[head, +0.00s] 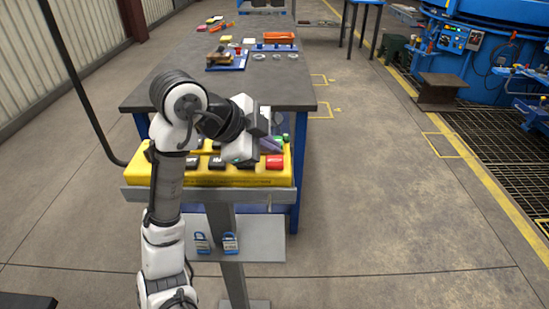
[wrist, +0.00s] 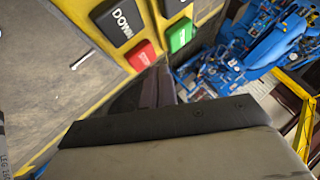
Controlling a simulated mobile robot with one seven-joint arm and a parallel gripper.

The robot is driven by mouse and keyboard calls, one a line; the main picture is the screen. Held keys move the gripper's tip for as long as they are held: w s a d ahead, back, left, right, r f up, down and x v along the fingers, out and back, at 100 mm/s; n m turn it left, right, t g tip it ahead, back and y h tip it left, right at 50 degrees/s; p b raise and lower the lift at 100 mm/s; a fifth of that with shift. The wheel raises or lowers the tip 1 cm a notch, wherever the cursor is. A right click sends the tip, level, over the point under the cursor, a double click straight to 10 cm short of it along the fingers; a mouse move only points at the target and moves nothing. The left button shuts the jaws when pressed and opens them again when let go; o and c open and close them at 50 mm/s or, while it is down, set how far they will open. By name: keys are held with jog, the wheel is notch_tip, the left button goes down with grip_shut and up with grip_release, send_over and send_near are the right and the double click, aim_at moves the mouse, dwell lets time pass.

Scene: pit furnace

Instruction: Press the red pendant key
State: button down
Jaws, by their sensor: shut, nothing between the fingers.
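The yellow pendant box (head: 225,181) lies on a grey stand, with several keys on its top face. The red key (head: 274,162) is at its right end, and it also shows in the wrist view (wrist: 142,55). My gripper (head: 272,146) is shut and empty, its fingers over the right end of the pendant near the red key. In the wrist view my fingertips (wrist: 158,82) show just beside and below the red key. I cannot tell whether they touch it. A green key (wrist: 181,35) is beside the red one, and a black DOWN key (wrist: 118,20) is on its other side.
A dark-topped workbench (head: 285,97) stands behind the pendant with an orange bin (head: 279,38) and small items at its far end. Two blue padlocks (head: 230,243) hang below on the stand. Blue machinery (head: 480,45) is at the right. The floor between is clear.

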aim_at(270, 162)
jog(key=shift+r+p, duration=2.05)
jog(key=shift+r, duration=0.5)
